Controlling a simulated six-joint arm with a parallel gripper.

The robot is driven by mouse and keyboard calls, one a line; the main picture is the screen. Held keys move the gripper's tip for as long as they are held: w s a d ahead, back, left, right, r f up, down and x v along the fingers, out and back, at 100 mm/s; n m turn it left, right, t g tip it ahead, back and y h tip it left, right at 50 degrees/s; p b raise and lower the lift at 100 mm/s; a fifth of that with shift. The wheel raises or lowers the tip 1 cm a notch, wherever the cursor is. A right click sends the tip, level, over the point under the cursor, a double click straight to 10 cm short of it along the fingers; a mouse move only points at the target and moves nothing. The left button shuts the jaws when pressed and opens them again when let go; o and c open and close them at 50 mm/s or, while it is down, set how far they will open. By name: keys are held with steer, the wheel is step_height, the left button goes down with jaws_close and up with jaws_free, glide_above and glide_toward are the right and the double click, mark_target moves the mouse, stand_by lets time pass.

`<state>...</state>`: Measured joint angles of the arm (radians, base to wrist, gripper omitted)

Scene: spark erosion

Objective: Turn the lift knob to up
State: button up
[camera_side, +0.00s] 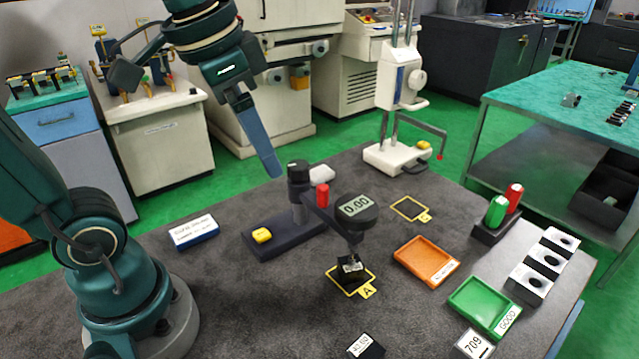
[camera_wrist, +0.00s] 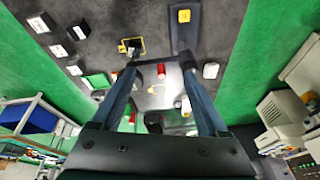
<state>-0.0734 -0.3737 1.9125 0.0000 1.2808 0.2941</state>
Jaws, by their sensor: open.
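The gauge stand has a dark base (camera_side: 285,237), a black column (camera_side: 298,190) and an arm with a round 0.00 display (camera_side: 356,207). A red knob (camera_side: 322,195) stands upright on that arm. It also shows in the wrist view (camera_wrist: 161,72), between my fingertips in the picture. No label shows which part is the lift knob. Under the gauge a dark block (camera_side: 351,270) sits in the yellow frame marked A. My gripper (camera_side: 275,172) is open and empty, above and to the left of the red knob. In the wrist view my two fingers (camera_wrist: 160,68) are apart.
A yellow button (camera_side: 262,235) is on the stand base. An orange tray (camera_side: 425,261), a green GOOD tray (camera_side: 485,305) and a holder with green and red pieces (camera_side: 497,211) stand to the right. A white height gauge (camera_side: 400,85) stands behind. The table's front left is mostly clear.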

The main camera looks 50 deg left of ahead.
steer(key=w+a+g, duration=0.2)
steer(key=w+a, duration=0.1)
steer(key=w, duration=0.3)
steer(key=g, duration=0.1)
glide_above(297, 164)
steer(key=f, duration=0.3)
steer(key=shift+d, duration=0.3)
steer(key=shift+a+f+g, duration=0.2)
steer(key=shift+f+g, duration=0.1)
steer(key=shift+f, duration=2.7)
jaws_close()
steer(key=shift+n, duration=0.3)
